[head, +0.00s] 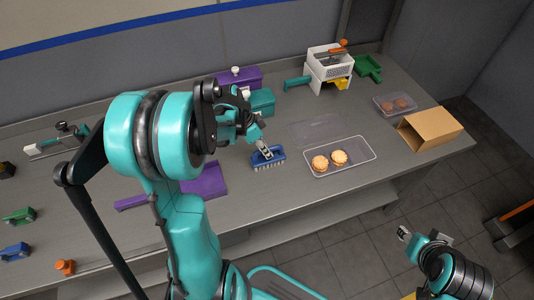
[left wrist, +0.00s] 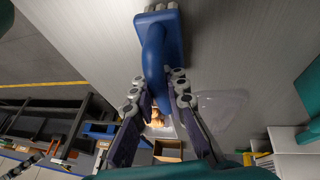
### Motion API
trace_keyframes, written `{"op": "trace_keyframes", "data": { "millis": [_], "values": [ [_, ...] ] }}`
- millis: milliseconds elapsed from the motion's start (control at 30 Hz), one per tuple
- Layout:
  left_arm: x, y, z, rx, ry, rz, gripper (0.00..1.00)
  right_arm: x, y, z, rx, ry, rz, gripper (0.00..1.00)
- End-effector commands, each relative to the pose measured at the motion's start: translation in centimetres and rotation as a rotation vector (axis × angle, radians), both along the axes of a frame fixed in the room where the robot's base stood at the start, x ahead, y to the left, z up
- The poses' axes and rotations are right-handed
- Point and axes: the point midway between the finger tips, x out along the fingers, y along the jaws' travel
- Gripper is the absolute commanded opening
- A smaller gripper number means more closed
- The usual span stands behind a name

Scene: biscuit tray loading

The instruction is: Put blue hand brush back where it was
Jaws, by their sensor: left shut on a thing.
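The blue hand brush (head: 270,158) is at the middle of the steel counter in the head view, just left of the clear tray with biscuits. My left gripper (head: 262,144) is shut on its handle, with the pale bristles facing the counter side. I cannot tell whether the bristles touch the counter. In the left wrist view the blue brush (left wrist: 153,50) runs up from between the fingers of the left gripper (left wrist: 156,92). My right gripper (head: 405,233) is off the counter at the lower right, empty-looking and small; its jaw state is unclear.
A clear tray (head: 372,154) holds two biscuits. A cardboard box (head: 432,130) lies at the right edge. A purple dustpan (head: 205,182), purple box (head: 240,77), teal box (head: 262,103) and white grater-like device (head: 328,67) stand around. Blue (head: 14,252) and green (head: 18,216) tools lie left.

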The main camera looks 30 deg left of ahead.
Motion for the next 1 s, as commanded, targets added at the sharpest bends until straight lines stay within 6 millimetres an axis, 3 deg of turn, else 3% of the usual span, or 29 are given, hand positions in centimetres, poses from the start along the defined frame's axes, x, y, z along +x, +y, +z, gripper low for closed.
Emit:
{"op": "trace_keyframes", "data": {
  "millis": [267,300,400,767,1000],
  "values": [
    [0.0,0.0,-0.2,0.0,0.0,0.0,0.0,0.0,0.0,-0.2,0.0,0.0,0.0,0.4],
    [0.0,0.0,-0.3,0.0,0.0,0.0,0.14,0.0,0.0,-0.2,0.0,0.0,0.0,0.4],
    [0.0,0.0,-0.2,0.0,0.0,0.0,0.34,0.0,0.0,-0.1,0.0,0.0,0.0,0.4],
    [0.0,0.0,0.4,0.0,0.0,0.0,0.34,0.0,0.0,0.4,0.0,0.0,0.0,0.4],
    [-0.8,1.7,4.6,-0.001,0.001,0.003,0.34,0.0,0.0,2.3,0.0,0.0,0.0,0.4]
  ]
}}
